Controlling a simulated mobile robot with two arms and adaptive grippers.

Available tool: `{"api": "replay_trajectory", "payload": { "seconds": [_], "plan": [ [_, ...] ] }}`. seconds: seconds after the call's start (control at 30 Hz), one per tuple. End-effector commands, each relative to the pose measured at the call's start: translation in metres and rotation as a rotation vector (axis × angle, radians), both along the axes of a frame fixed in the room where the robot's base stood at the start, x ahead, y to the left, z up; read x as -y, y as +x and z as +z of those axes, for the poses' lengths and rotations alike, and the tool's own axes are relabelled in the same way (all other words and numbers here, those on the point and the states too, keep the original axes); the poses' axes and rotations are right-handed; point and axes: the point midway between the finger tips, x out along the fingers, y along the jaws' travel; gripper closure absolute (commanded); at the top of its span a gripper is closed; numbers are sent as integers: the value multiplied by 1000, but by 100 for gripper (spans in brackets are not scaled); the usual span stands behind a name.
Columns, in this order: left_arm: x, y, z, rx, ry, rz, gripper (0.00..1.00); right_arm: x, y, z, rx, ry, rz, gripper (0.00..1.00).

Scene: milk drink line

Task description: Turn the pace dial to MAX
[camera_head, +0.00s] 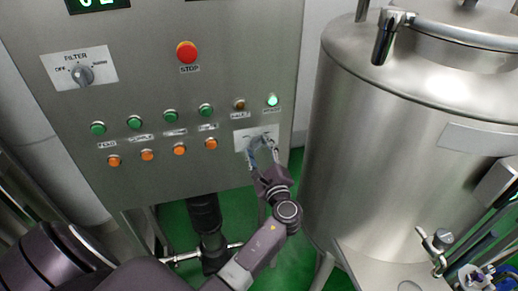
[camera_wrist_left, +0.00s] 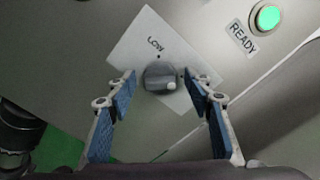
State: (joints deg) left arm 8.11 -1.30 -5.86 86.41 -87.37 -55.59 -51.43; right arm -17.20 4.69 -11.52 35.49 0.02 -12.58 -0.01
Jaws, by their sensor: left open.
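The pace dial (camera_wrist_left: 158,72) is a round grey knob with a pale mark at its lower right. It sits on a white plate (camera_wrist_left: 128,49) with LOW printed above the knob; no MAX label is readable. In the head view the same plate (camera_head: 241,134) is at the panel's lower right, and the gripper mostly hides the knob. My left gripper (camera_head: 262,146) is open in front of the dial. In the wrist view its blue-padded fingers (camera_wrist_left: 160,82) stand on both sides of the knob, with gaps visible. My right gripper is not in view.
A lit green READY lamp (camera_head: 272,100) is just above the plate. Several green buttons (camera_head: 170,116) and orange buttons (camera_head: 179,150) are to its left. The STOP button (camera_head: 187,52) and FILTER dial (camera_head: 83,75) are higher. A large steel tank (camera_head: 390,130) stands close at right.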

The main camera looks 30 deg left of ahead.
Motion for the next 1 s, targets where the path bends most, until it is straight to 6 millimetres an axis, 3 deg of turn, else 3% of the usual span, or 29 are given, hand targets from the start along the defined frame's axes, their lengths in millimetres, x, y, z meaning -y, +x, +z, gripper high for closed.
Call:
{"api": "replay_trajectory", "payload": {
  "seconds": [0.17,0.6,1.0],
  "plan": [
    [14,-11,-1,-1,-2,-2,53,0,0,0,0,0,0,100],
    [79,-67,-1,-2,0,-1,53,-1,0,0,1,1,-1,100],
    [91,-77,0,0,0,0,53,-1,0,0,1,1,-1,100]
  ]
}}
